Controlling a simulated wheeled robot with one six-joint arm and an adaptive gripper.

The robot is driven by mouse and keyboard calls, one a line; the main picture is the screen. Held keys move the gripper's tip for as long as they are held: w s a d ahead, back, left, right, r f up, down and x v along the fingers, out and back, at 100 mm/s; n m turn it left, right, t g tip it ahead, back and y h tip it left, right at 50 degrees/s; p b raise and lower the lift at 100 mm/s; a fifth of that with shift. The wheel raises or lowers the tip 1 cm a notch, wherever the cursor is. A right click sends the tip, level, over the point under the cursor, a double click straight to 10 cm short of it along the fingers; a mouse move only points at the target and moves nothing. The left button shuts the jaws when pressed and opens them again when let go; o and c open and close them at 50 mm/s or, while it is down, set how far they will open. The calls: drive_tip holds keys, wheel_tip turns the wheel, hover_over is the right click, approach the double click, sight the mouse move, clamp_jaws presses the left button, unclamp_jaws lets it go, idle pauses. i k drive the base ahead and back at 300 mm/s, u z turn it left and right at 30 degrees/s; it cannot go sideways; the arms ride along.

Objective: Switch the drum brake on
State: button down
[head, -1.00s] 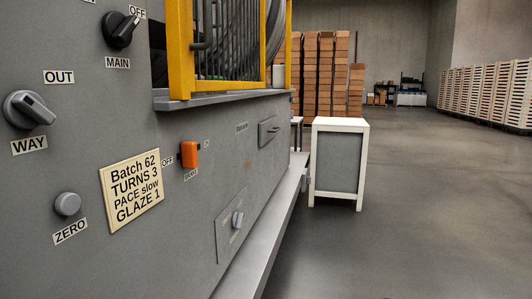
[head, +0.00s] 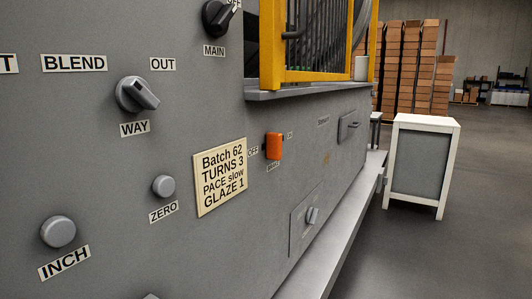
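The drum brake switch (head: 274,146) is an orange rocker or lever on the grey machine panel, right of the cream batch card. An OFF label (head: 253,152) is on its left, a small label (head: 289,135) too blurred to read is on its right, and a small label (head: 274,166) sits below it. I cannot tell its setting for sure. The drum (head: 325,35) shows partly behind a yellow guard frame (head: 267,50) above. My gripper is not in view.
The panel also holds the MAIN knob (head: 217,17), WAY knob (head: 137,94), ZERO button (head: 163,186) and INCH button (head: 58,231). A ledge (head: 345,235) runs along the machine's foot. A white-framed grey cabinet (head: 421,165) stands right. Floor beyond it is open.

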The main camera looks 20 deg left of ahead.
sight(274, 141)
drive_tip(key=k, duration=0.55)
drive_tip(key=u, duration=0.9)
drive_tip(key=i, duration=0.45)
drive_tip(key=z, duration=0.05)
